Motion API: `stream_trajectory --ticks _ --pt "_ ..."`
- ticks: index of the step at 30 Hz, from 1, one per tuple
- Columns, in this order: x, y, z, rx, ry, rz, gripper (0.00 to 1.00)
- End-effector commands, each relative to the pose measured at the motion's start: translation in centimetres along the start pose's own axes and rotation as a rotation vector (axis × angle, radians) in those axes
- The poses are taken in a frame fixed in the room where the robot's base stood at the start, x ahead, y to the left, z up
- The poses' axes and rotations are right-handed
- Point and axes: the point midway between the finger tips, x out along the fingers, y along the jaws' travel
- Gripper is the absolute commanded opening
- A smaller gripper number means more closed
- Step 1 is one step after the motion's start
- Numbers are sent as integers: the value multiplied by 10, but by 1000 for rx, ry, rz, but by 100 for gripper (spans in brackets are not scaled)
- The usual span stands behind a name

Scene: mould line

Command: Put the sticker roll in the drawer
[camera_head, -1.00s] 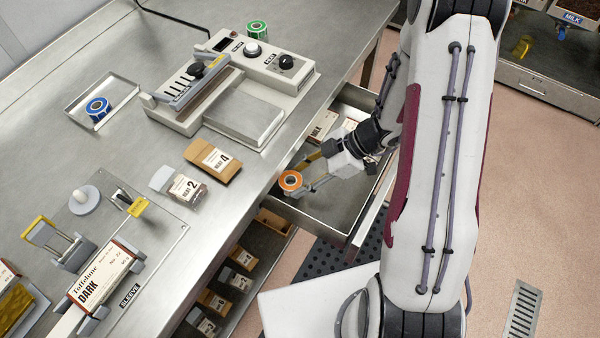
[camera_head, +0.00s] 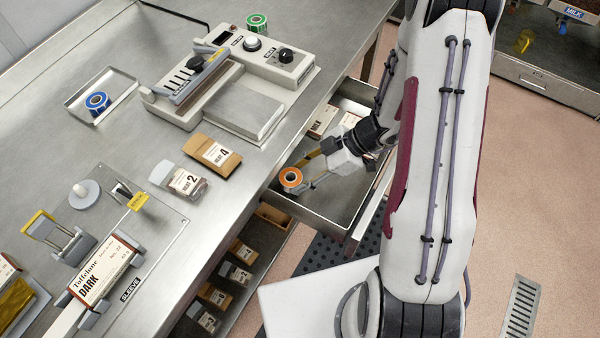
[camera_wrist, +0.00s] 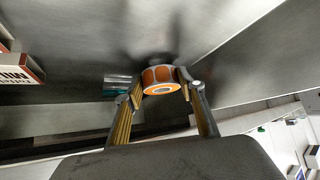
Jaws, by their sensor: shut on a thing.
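The orange sticker roll (camera_head: 290,178) is held between the fingers of my gripper (camera_head: 306,174), over the open drawer (camera_head: 330,221) under the bench. In the wrist view the roll (camera_wrist: 160,80) sits between both fingertips of my gripper (camera_wrist: 162,84), with the grey drawer metal behind it. The gripper is shut on the roll. The roll is near the drawer's bench-side end. I cannot tell whether it touches the drawer floor.
Boxes marked MILK (camera_head: 322,121) lie at the drawer's back. A blue roll (camera_head: 98,102) lies in a bench tray (camera_head: 128,84), and a green roll (camera_head: 257,22) stands behind the machine (camera_head: 232,100). A shelf of small packs (camera_head: 236,272) is below the bench.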

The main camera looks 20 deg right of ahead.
Motion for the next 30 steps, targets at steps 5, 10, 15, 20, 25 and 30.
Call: stream_trajectory --ticks 5,10,15,20,25,30 --pt "1 0 1 0 0 0 41" --pt "1 0 1 0 0 0 56" --pt "1 0 1 0 0 0 56" --pt "0 0 0 -1 0 0 56" --pt "-4 0 -4 -3 0 0 56" --pt "-17 1 -8 -2 1 4 56"
